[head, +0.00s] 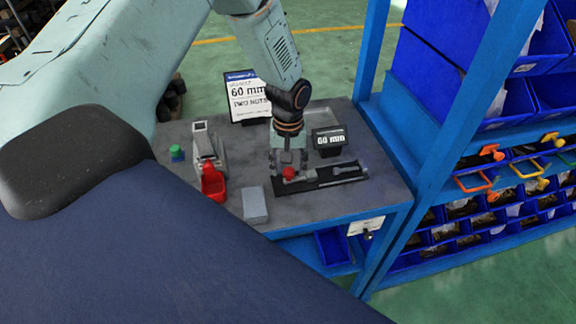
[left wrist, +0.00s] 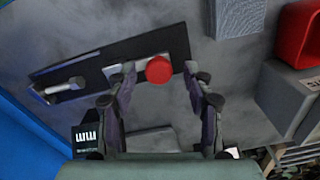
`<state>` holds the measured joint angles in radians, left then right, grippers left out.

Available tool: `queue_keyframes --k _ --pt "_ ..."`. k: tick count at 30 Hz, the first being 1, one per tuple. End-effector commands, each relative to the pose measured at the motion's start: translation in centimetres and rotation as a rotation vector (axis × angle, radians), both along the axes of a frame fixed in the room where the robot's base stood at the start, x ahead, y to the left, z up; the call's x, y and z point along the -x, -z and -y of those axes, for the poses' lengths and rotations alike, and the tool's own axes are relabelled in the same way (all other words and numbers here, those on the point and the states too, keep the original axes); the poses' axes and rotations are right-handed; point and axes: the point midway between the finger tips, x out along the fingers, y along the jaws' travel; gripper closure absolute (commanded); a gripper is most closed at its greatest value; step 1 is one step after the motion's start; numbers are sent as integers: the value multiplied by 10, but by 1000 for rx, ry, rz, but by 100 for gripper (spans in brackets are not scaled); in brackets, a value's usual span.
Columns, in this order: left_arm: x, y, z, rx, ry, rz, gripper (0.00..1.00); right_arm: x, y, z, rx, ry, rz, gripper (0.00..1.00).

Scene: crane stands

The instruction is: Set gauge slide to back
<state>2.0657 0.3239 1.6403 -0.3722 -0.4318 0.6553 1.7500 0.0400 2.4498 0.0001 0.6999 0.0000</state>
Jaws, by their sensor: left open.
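The gauge is a long black plate (head: 325,179) on the grey bench, with a pale slide carrying a red knob (head: 288,174) near its left end. In the left wrist view the black plate (left wrist: 95,58) runs diagonally, and the red knob (left wrist: 159,69) is at its upper right end. My left gripper (head: 289,163) points down over the knob. In the left wrist view its open fingers stand on either side of the knob, with gaps visible. The fingers partly hide the slide. My right gripper is not in view.
A small "60 mm" display (head: 328,140) stands behind the gauge, and a "60 mm two nuts" sign (head: 246,96) further back. A grey block (head: 255,205), red scoop-like part (head: 212,183) and green knob (head: 177,153) are to the left. A blue rack (head: 440,120) borders the right.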

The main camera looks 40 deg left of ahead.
Motion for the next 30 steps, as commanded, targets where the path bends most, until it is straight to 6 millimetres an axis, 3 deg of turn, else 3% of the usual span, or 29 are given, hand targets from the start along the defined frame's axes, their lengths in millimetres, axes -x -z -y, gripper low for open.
queue_keyframes --k 18,30 --pt "-2 -106 2 -1 -1 2 48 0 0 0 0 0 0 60" --pt "-1 -117 2 -2 0 -3 48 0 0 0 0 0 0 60"
